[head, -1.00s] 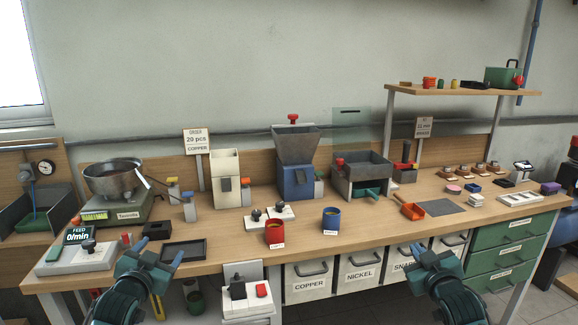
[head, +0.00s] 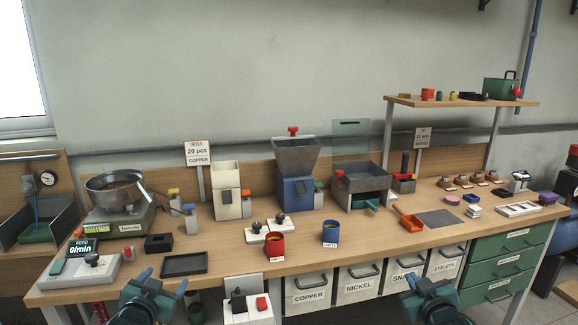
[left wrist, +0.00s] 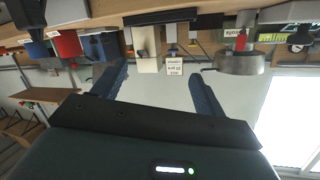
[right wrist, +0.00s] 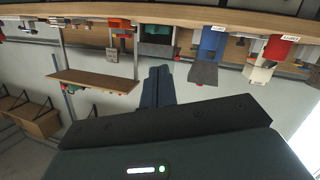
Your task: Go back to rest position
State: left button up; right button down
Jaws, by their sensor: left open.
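My left gripper (head: 163,281) is low in the head view, in front of the bench's front edge. In the left wrist view its two blue fingers (left wrist: 157,88) stand wide apart with nothing between them. My right gripper (head: 425,281) is also low in the head view, in front of the drawers. In the right wrist view its fingers (right wrist: 160,86) lie side by side with no clear gap and nothing visible in them. Both grippers are apart from the things on the bench.
The wooden bench (head: 225,268) carries a red cup (head: 276,246), a blue cup (head: 330,233), a black tray (head: 184,264) and a scale with a metal bowl (head: 115,188). Labelled drawers (head: 359,286) sit under its front edge. A shelf (head: 460,102) stands at the back right.

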pick_arm(q)
jog(key=s+d+f+g+h, duration=0.2)
jog(key=s+d+f, duration=0.5)
jog(key=s+f, duration=0.5)
pick_arm(e)
jog(key=s+a+f+g+y, duration=0.2)
jog(key=s+a+f, duration=0.5)
jog(key=s+f, duration=0.5)
pick_arm(q)
jog(key=s+d+f+g, duration=0.1)
jog(key=s+d, duration=0.3)
jog(key=s, duration=0.6)
jog(key=s+d+f+g+h, duration=0.1)
jog(key=s+d, duration=0.3)
jog(key=s, duration=0.6)
jog(key=shift+s+f+n+g+h, duration=0.25)
jog(key=shift+f+n+g+h, duration=0.05)
jog(key=shift+f+g, duration=0.2)
pick_arm(e)
jog(key=s+a+f+g, duration=0.1)
jog(key=s+a, duration=0.3)
jog(key=s, duration=0.6)
jog(key=s+a+f+g+y, duration=0.1)
jog(key=s+a, duration=0.3)
jog(key=s, duration=0.6)
jog(key=shift+s+f+m+g+y, duration=0.25)
jog(key=shift+f+m+g+y, duration=0.05)
jog(key=shift+f+g, duration=0.2)
